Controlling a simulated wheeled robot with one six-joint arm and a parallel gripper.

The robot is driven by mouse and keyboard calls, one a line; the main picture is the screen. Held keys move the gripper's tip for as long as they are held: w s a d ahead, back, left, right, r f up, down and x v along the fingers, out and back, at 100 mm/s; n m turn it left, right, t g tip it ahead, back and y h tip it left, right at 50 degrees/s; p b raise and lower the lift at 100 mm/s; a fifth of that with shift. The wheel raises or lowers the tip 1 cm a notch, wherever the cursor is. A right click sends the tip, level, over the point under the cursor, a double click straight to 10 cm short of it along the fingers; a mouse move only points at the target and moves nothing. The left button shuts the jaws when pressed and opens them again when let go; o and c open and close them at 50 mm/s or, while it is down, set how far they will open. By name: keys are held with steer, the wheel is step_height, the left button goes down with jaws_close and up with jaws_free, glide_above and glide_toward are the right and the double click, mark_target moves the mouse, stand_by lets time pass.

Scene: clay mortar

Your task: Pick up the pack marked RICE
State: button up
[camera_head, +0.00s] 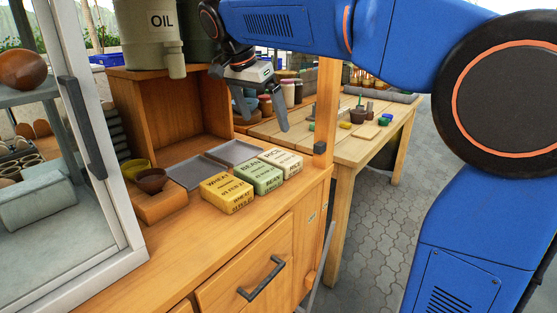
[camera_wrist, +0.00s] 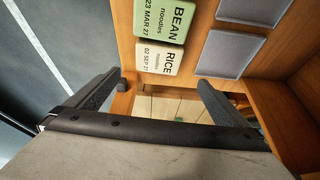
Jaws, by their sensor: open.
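The cream pack marked RICE (camera_head: 281,161) lies flat on the wooden counter, last in a row of packs and nearest the counter's far end. It also shows in the wrist view (camera_wrist: 156,60), between and beyond the fingertips, with a smaller line of date text. My gripper (camera_head: 265,112) is open and empty, in the air above and behind the packs. In the wrist view its two dark fingers (camera_wrist: 160,82) are wide apart and touch nothing.
A green BEAN pack (camera_head: 260,176) sits beside the RICE pack, then a yellow pack (camera_head: 227,193). Grey trays (camera_head: 187,172) lie behind them. A wooden post (camera_head: 326,105) stands close to the right of the RICE pack. A brown bowl (camera_head: 152,180) is at the left.

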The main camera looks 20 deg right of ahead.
mark_target(278, 157)
steer(key=x, duration=1.6)
steer(key=shift+s+d+f, duration=0.1)
steer(key=shift+s+f, duration=0.1)
steer(key=shift+s, duration=0.05)
steer(key=c, duration=0.9)
